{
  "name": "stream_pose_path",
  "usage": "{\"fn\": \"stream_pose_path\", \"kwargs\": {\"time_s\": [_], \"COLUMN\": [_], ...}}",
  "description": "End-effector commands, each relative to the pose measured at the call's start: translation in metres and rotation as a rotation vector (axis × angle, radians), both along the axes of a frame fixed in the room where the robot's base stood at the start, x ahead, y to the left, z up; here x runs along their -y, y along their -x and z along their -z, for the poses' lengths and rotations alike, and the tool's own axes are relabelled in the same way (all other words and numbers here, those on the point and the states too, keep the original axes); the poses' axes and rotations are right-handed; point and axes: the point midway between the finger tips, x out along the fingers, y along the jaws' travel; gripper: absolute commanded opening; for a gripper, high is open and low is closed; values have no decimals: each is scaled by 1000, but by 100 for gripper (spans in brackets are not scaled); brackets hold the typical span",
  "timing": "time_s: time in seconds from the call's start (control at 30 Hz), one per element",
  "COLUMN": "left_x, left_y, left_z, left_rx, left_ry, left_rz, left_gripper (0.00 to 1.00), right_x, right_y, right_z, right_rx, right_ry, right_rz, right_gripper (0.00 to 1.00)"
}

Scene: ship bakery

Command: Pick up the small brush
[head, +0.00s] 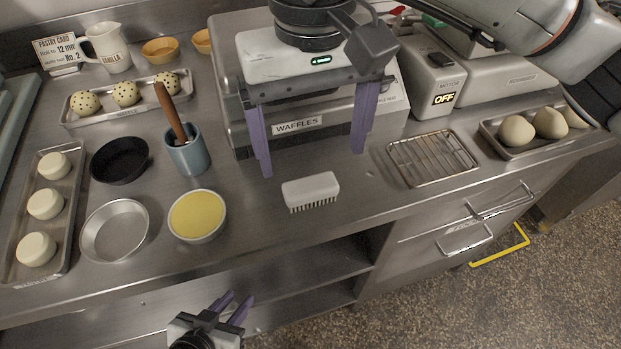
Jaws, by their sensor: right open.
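The small brush (311,188) has a white block back and short bristles below. It lies on the steel counter near its front edge, in front of the waffle machine. My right gripper (312,160) is open and empty, its two purple fingers pointing down above and behind the brush, apart from it. My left gripper (239,296) is low in front of the counter, its purple fingers apart with nothing between them. The brush is fully in view.
The waffle machine (236,134) stands behind the brush. A bowl of yellow filling (197,214) and a blue cup holding a wooden-handled tool (187,155) are to the left. A wire cooling rack (432,158) is to the right. The counter around the brush is clear.

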Motion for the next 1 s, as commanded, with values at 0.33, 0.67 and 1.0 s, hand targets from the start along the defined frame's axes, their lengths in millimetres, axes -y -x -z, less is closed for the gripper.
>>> {"fn": "stream_pose_path", "kwargs": {"time_s": [0.33, 0.67, 1.0], "left_x": [0, -2, -4], "left_y": [2, 2, 3], "left_z": [-3, -8, -5], "left_rx": [-2, 2, -4], "left_ry": [3, 3, 0], "left_rz": [-1, -8, -10], "left_gripper": [27, 27, 27], "right_x": [-1, -2, -2], "right_y": [1, 1, 0], "right_z": [37, 81, 84], "right_rx": [-6, -6, -4], "right_ry": [-4, -5, -6], "right_rz": [0, 1, 1], "right_gripper": [84, 84, 73]}}
